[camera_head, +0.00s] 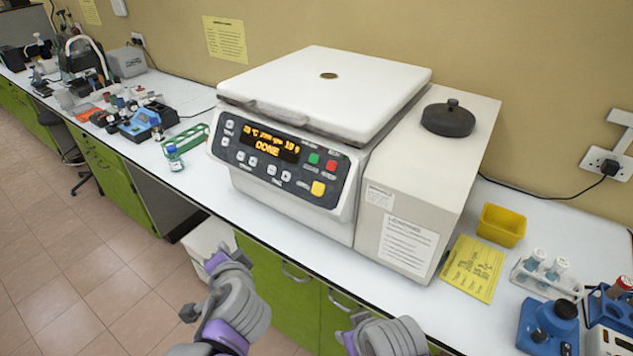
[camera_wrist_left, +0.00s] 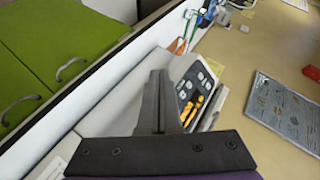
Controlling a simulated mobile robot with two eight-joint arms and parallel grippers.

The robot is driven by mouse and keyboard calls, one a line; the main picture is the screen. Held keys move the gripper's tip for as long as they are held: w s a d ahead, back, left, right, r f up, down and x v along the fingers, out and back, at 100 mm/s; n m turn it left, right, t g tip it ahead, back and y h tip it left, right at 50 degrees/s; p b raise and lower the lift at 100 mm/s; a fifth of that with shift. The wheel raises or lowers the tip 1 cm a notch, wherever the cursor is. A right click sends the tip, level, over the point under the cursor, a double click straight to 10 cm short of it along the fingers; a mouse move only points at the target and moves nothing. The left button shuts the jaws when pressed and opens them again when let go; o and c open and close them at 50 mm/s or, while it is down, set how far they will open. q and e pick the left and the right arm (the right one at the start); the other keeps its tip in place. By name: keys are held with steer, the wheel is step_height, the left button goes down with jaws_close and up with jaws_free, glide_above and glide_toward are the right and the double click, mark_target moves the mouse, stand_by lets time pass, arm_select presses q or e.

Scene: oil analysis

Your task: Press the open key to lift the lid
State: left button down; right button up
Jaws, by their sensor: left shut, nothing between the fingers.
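The centrifuge (camera_head: 375,195) is a large white box on the bench. Its white lid (camera_head: 300,85) lies flat on top. The sloping front panel (camera_head: 240,163) has an amber display (camera_head: 268,145) reading DONE. On its right are a green key (camera_head: 314,158), a red key (camera_head: 331,165) and a larger yellow key (camera_head: 318,188); their labels are too small to read. My left gripper (camera_wrist_left: 158,78) is shut and empty in the left wrist view, with the panel (camera_wrist_left: 195,95) just right of its fingers. No contact with a key shows.
A black round knob (camera_head: 448,118) sits on the housing's right side. A yellow tray (camera_head: 502,225), a yellow sheet (camera_head: 472,267) and a tube rack (camera_head: 547,273) lie to the right. A green rack (camera_head: 186,138) and small bottle (camera_head: 175,160) stand left of the centrifuge.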

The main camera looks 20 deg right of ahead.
mark_target(318, 189)
arm_select(q)
steer(key=w+d+r+m+t+h, duration=0.1)
steer(key=d+r+m, duration=0.2)
steer(key=d, duration=0.4)
steer(key=w+d+r+m+t+h+p, duration=0.1)
steer(key=d+r+m+t+h, duration=0.1)
steer(key=d+r, duration=0.3)
steer(key=d+m, duration=0.1)
steer(key=d, duration=0.2)
steer(key=shift+w+r, duration=0.25)
steer(key=shift+w, duration=0.15)
arm_select(e)
steer(key=shift+w+r, duration=0.25)
steer(key=shift+r, duration=0.35)
steer(key=shift+w+r, duration=0.25)
steer(key=shift+r, duration=0.3)
arm_select(q)
steer(key=shift+d, duration=0.1)
steer(key=w+d+f+b, duration=0.2)
steer(key=w+d+f, duration=0.2)
steer(key=d, duration=0.1)
steer(key=shift+w+d+f+b, duration=0.3)
steer(key=shift+d+f+b, duration=0.05)
steer(key=shift+d+f, duration=0.05)
arm_select(e)
steer(key=f, duration=0.1)
steer(key=s+f, duration=0.2)
steer(key=f, duration=0.1)
steer(key=shift+f, duration=0.1)
